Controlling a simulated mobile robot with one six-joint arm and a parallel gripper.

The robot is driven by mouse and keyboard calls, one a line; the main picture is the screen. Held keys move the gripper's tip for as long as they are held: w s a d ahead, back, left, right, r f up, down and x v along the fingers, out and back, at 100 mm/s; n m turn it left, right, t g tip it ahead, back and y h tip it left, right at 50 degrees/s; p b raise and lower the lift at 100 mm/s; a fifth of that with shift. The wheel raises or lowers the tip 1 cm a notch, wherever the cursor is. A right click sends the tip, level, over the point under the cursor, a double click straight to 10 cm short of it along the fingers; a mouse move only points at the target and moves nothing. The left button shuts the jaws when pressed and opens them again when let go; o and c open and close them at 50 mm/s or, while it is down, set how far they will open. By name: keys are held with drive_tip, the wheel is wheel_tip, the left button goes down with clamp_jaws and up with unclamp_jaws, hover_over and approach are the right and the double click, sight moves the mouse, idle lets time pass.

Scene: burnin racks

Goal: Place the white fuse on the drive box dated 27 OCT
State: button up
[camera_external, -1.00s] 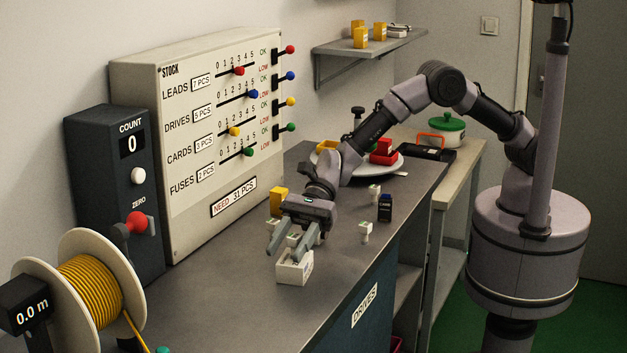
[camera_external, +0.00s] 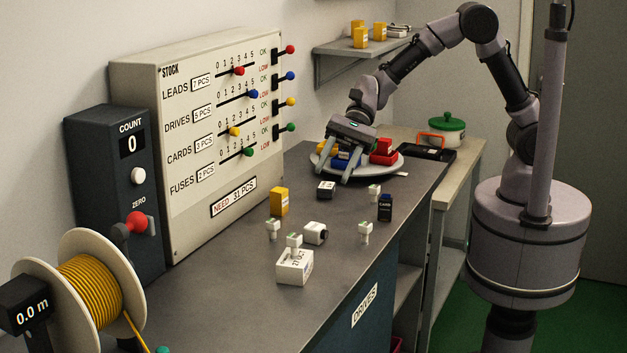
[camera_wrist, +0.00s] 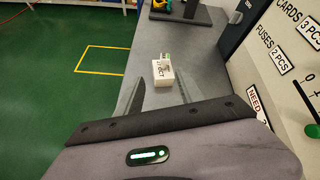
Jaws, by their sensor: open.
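The drive box dated 27 OCT (camera_external: 294,270) is a small white block on the bench near its front edge. In the wrist view the box (camera_wrist: 163,76) shows its dark date print. My gripper (camera_external: 332,181) is open and empty, above the bench well behind the box, in front of the round plate. Nothing is between its fingers.
More white fuses stand on the bench (camera_external: 273,229), (camera_external: 365,232), (camera_external: 374,192). White blocks with dark ends (camera_external: 316,233), (camera_external: 326,190), a yellow block (camera_external: 279,202) and a dark blue card block (camera_external: 385,208) stand among them. The stock panel (camera_external: 200,130) lines the left side.

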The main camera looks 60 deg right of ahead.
drive_tip(key=s+d+r+n+t+h, duration=0.1)
drive_tip(key=s+d+r+n+h, duration=0.2)
drive_tip(key=d, duration=0.6)
drive_tip(key=s+d+r+n+t+h, duration=0.1)
drive_tip(key=s+d+r+n, duration=0.15)
drive_tip(key=s+d, duration=0.45)
drive_tip(key=s+d+n+t+h, duration=0.1)
drive_tip(key=s+d+n+h, duration=0.1)
drive_tip(key=d, duration=0.7)
drive_tip(key=s+d+f+n+t+h, duration=0.1)
drive_tip(key=s+d+h, duration=0.3)
drive_tip(key=d, duration=0.6)
drive_tip(key=shift+s+d+f+n+t, duration=0.15)
drive_tip(key=shift+s+n+t, duration=0.45)
drive_tip(key=shift+t, duration=0.2)
